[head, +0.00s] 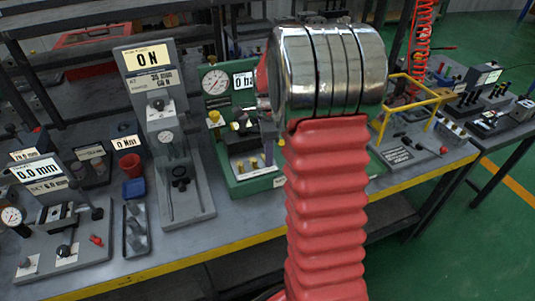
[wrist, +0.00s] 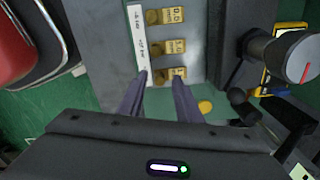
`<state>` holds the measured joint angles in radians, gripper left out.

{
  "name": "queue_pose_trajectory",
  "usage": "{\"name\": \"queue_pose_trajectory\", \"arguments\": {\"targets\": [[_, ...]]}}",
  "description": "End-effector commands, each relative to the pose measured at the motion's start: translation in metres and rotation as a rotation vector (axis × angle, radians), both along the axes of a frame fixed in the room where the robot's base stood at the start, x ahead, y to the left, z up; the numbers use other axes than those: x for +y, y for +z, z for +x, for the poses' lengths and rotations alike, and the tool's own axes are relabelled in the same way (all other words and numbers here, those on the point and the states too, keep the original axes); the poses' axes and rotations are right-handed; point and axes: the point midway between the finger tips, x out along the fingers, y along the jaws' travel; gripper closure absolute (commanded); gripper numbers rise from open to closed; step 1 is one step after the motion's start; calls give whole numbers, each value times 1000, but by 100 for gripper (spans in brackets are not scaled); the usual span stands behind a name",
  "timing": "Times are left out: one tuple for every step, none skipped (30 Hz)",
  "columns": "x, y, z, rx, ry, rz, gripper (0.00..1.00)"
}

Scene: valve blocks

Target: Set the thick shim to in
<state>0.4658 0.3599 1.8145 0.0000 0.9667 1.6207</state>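In the wrist view, three brass shim tabs sit in a row on a grey block (wrist: 110,35). The top tab (wrist: 172,15) appears to read 0.5; the middle tab (wrist: 175,46) and the lowest tab (wrist: 179,72) are too blurred to read surely, so I cannot tell which is the thick shim. My gripper (wrist: 161,76) is open, its two dark fingers apart. Their tips are over the lowest tab, around its brass knob; contact cannot be told. In the head view, my red arm hides part of the green fixture (head: 222,100), and my gripper is not clearly visible.
A dark cylinder with a red mark (wrist: 290,58) stands right of the tabs, and a red part (wrist: 22,45) is at upper left. In the head view, a grey 0 N stand (head: 150,110) is left of the fixture and a yellow frame (head: 410,100) right of my arm.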

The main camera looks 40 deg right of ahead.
Motion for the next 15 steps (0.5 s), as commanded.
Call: {"name": "queue_pose_trajectory", "arguments": {"targets": [[0,-2,0,1,0,0,68],[0,-3,0,1,0,0,68],[0,-3,0,0,0,0,68],[0,-3,0,0,0,0,68],[0,-3,0,0,0,0,68],[0,-3,0,0,0,0,68],[0,-3,0,0,0,0,68],[0,-3,0,0,0,0,68],[0,-3,0,0,0,0,68],[0,-3,0,0,0,0,69],[0,-3,0,0,0,0,71],[0,-3,0,0,0,0,74],[0,-3,0,0,0,0,76],[0,-3,0,0,0,0,78],[0,-3,0,0,-1,0,81]]}}
